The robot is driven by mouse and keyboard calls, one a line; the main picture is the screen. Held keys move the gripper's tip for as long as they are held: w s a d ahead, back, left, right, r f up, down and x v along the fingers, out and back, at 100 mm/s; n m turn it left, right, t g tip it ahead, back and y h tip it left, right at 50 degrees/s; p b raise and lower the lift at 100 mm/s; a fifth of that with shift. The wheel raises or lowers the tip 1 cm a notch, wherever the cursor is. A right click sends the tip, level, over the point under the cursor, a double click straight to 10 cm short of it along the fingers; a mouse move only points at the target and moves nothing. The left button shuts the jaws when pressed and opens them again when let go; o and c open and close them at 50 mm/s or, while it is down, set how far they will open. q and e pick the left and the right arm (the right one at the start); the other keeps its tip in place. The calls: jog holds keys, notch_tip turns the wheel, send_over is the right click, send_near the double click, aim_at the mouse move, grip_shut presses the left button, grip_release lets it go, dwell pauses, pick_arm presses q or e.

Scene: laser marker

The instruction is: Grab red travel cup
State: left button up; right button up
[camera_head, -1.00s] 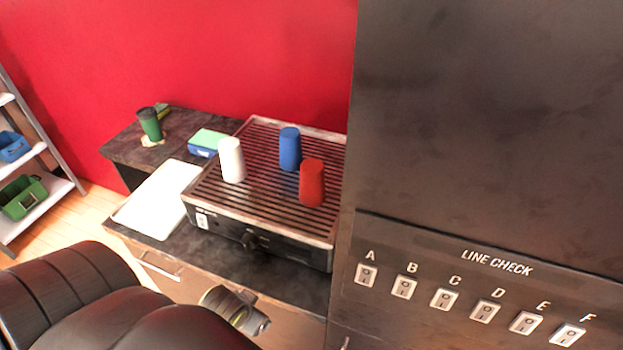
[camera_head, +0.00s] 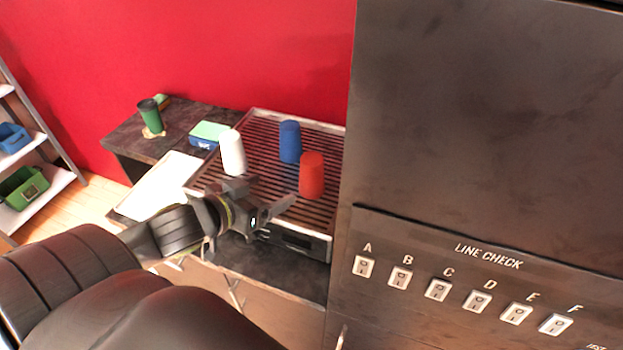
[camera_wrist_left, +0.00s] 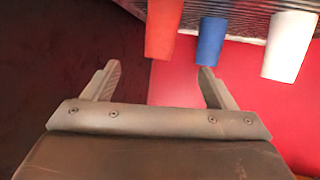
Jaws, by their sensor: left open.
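The red travel cup (camera_head: 312,175) stands upright on the slatted grill bed of the laser marker (camera_head: 262,140), at its right side near the dark cabinet. In the left wrist view the red cup (camera_wrist_left: 163,28) shows at the top, just beyond and between the fingers. My left gripper (camera_head: 278,196) is open and empty, in front of the machine's front edge and to the left of the red cup, apart from it. It also shows in the left wrist view (camera_wrist_left: 158,82). The right gripper is not in view.
A blue cup (camera_head: 290,142) stands behind the red one, and a white cup (camera_head: 232,153) stands to the left. A dark cabinet (camera_head: 480,120) with labelled switches blocks the right side. A green cup (camera_head: 151,117) stands on the back counter.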

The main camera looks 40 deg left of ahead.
aim_at(304, 178)
pick_arm(q)
jog(key=b+x, duration=0.3)
jog(key=x, duration=0.7)
jog(key=shift+s+a, duration=0.1)
jog(key=shift+w+f, duration=0.25)
jog(key=shift+w, duration=0.15)
jog(key=shift+f+p+x, duration=0.2)
jog(key=shift+p+x, duration=0.05)
jog(key=shift+x, duration=1.05)
jog(key=shift+f+p+x, duration=0.15)
jog(key=shift+p+x, duration=0.05)
jog(key=shift+x, duration=1.15)
jog(key=shift+s, duration=0.2)
jog(key=shift+c, duration=0.5)
jog(key=c, duration=1)
jog(key=shift+c, duration=0.2)
